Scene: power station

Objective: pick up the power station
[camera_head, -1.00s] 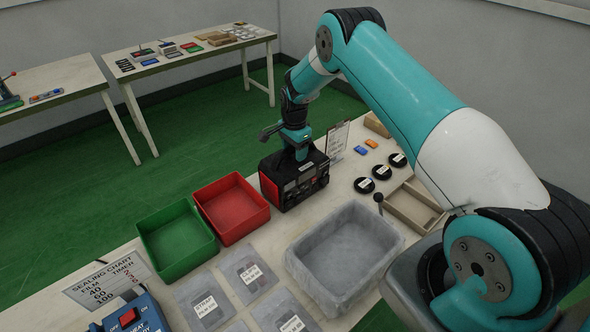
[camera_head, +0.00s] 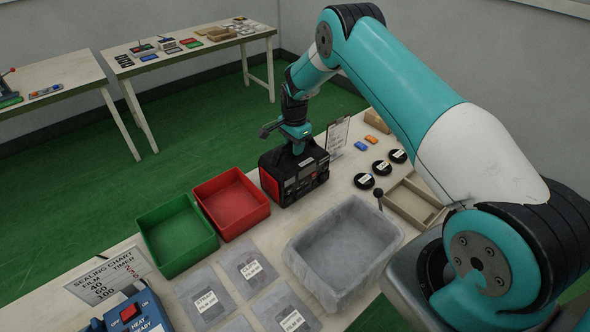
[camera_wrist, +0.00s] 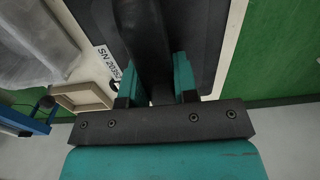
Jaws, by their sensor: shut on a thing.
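The power station (camera_head: 306,182) is a black box with red end panels and a front panel with a display. It stands on the white table behind the grey bin. My gripper (camera_head: 297,147) is above it, shut on its top handle. In the wrist view the dark handle (camera_wrist: 150,50) runs between the teal fingers of my gripper (camera_wrist: 155,88). The dark top of the power station (camera_wrist: 198,35) fills the middle of that view, with a white serial-number label beside the handle. Whether its base touches the table is hard to tell.
A red bin (camera_head: 232,204) and a green bin (camera_head: 178,236) stand to the left. A grey lined bin (camera_head: 345,250) is in front. A clipboard (camera_head: 337,137) stands close behind on the right, near black discs (camera_head: 381,167) and a wooden tray (camera_head: 411,203).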

